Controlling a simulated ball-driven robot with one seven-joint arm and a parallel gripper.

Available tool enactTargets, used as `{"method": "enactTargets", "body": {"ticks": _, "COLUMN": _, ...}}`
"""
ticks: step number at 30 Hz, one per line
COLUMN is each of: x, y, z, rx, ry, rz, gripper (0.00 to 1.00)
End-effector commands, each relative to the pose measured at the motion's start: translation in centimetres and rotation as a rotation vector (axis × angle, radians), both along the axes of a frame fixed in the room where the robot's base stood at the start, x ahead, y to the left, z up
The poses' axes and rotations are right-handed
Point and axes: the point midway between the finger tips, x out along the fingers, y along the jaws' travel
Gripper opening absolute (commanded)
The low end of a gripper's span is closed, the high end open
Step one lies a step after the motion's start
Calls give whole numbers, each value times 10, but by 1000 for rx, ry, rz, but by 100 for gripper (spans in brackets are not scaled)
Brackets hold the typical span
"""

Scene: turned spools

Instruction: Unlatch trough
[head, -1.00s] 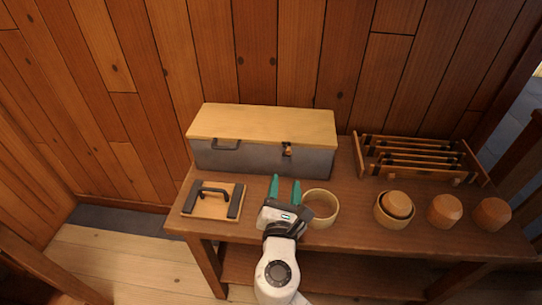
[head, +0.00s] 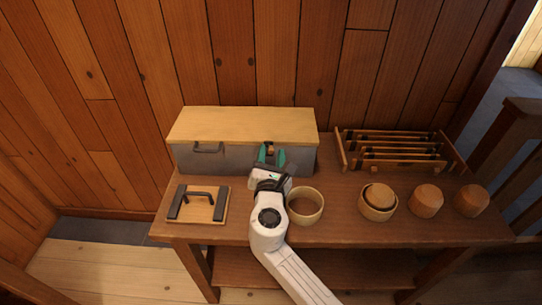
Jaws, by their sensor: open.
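The trough (head: 220,160) is a long grey box with a pale wooden lid (head: 240,126), shut, at the back left of the bench. It has a dark handle (head: 207,149) at the left of its front. A small brass-coloured latch (head: 270,149) sits on the front, right of the middle, just under the lid edge. My gripper (head: 271,156) is open, with its green fingertips at the trough's front on either side of the latch. Whether they touch it I cannot tell. The lower part of the latch is hidden by my gripper.
A wooden board with a dark handle (head: 198,204) lies at the front left of the bench (head: 335,229). An empty round wooden cup (head: 305,206) stands close right of my arm. Several turned pieces (head: 426,200) and a wooden rack (head: 399,152) are farther right.

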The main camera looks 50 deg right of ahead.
Motion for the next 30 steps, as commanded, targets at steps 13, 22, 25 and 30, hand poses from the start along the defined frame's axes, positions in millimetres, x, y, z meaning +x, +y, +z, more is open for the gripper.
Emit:
{"method": "enactTargets", "body": {"ticks": 13, "x": 0, "y": 0, "z": 0, "rx": 0, "ry": 0, "rz": 0, "gripper": 8}}
{"method": "enactTargets", "body": {"ticks": 22, "x": 0, "y": 0, "z": 0, "rx": 1, "ry": -1, "rz": 0, "gripper": 0}}
{"method": "enactTargets", "body": {"ticks": 25, "x": 0, "y": 0, "z": 0, "rx": 6, "ry": -8, "rz": 0, "gripper": 0}}
{"method": "enactTargets", "body": {"ticks": 30, "x": -2, "y": -1, "z": -2, "rx": 35, "ry": -47, "rz": 1, "gripper": 0}}
